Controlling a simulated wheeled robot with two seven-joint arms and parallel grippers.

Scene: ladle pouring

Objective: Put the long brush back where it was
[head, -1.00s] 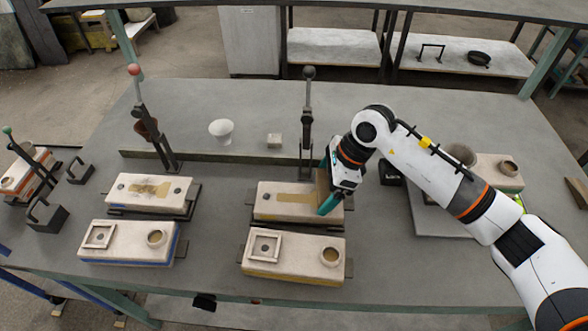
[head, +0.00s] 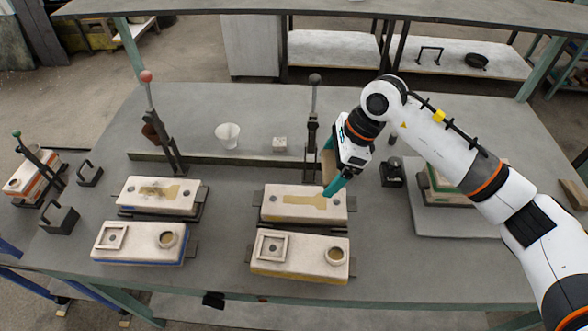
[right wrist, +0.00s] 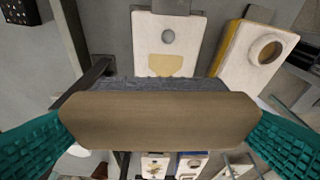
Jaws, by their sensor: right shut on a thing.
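The brush appears held clear of the mould. Where the brush lay before cannot be told from these frames. My left gripper is not in view.
A clamp lever with a grey knob (head: 315,80) stands just left of my gripper. A white cup (head: 228,136) and a small block (head: 280,144) are behind a low rail. A dark block (head: 393,173) stands to the right.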

